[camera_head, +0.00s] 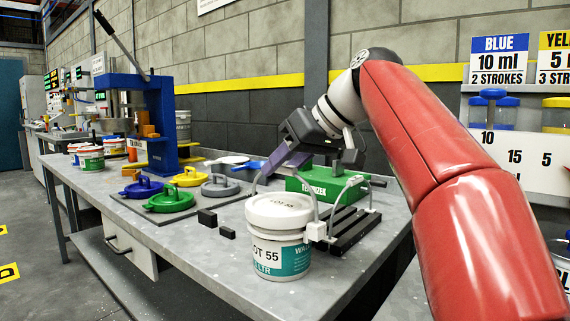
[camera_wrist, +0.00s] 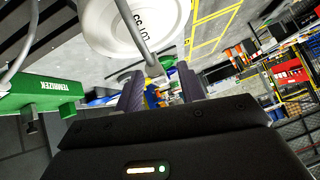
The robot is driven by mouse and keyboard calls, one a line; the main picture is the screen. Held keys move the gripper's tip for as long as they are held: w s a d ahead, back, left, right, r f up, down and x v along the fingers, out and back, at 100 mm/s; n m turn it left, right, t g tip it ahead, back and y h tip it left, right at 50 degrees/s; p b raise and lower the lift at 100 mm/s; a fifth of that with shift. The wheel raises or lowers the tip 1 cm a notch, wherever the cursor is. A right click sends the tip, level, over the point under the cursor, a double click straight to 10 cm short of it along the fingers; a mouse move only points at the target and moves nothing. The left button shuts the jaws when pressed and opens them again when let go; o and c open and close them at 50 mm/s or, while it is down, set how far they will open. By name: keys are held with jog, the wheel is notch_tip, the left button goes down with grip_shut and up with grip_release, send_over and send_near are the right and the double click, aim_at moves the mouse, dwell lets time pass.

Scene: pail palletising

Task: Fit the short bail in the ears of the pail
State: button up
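The pail (camera_head: 280,258) is white with a teal label reading LOT 55 and stands near the front edge of the bench with its lid (camera_head: 280,207) on. A white ear (camera_head: 315,232) shows on its right side. My gripper (camera_head: 282,170) is above and behind the lid, with purple fingers pointing down and left. A thin grey bail (camera_head: 315,195) comes down from the fingers towards the pail. In the wrist view the bail (camera_wrist: 137,34) runs across the lid (camera_wrist: 145,15) into the space between my fingers (camera_wrist: 160,88). Whether its ends touch the ears is unclear.
A black rack (camera_head: 352,232) with another grey bail (camera_head: 346,193) stands right of the pail. Coloured lids (camera_head: 168,200) lie on a grey mat to the left, before a blue press (camera_head: 150,110). Small black blocks lie left of the pail.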

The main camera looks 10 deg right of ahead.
jog(key=p+v, duration=0.2)
jog(key=v, duration=0.5)
jog(key=shift+d+r, duration=0.25)
jog(key=shift+r, duration=0.05)
jog(key=shift+s, duration=0.2)
